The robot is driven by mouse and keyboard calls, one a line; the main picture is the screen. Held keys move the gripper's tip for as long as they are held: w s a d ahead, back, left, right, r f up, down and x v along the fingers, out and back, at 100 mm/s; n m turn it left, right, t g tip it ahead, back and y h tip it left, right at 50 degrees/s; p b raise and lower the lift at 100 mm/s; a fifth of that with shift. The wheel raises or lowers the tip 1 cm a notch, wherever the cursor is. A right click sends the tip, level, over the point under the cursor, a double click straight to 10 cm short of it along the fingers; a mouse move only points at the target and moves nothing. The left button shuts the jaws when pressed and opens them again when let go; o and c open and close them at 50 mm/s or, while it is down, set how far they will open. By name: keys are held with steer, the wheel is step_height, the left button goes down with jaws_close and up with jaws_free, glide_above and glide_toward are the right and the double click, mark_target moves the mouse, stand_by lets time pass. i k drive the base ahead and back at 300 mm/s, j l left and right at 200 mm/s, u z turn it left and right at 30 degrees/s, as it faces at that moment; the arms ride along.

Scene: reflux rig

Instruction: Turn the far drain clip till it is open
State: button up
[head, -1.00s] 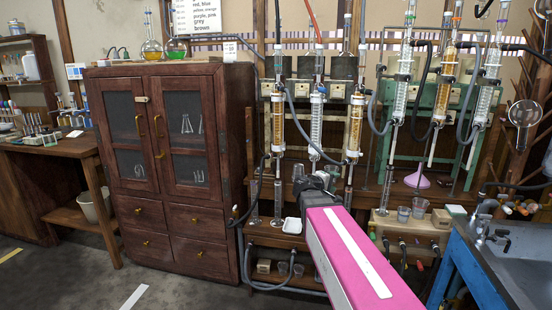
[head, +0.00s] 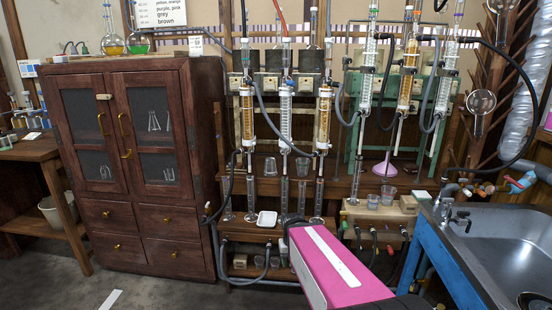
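The reflux rig stands at the back, with upright glass columns and amber-filled ones such as the left column (head: 247,118). Dark drain hoses (head: 374,246) hang at a pale low box (head: 352,212) right of my arm. Small fittings show at the hose tops, but I cannot tell which is the far drain clip, nor whether it is open. My pink arm reaches forward from the bottom. Only a dark piece of its far end shows, below and in front of the rig's glass cylinders. My gripper's fingers cannot be made out, and no contact shows.
A wooden cabinet (head: 134,165) stands left of the rig. A blue-framed sink (head: 497,232) is at the right. Open floor lies at the left front.

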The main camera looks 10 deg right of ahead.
mark_target(446, 200)
steer(key=z, duration=0.4)
steer(key=j+z, duration=0.15)
steer(key=z, duration=0.25)
steer(key=i+j+z, duration=0.1)
steer(key=z, duration=0.3)
steer(key=j+z, duration=0.1)
steer(key=z, duration=0.3)
steer(key=j+z, duration=0.1)
steer(key=z, duration=0.3)
steer(key=j+u, duration=0.2)
steer(key=j, duration=0.25)
steer(key=k, duration=0.05)
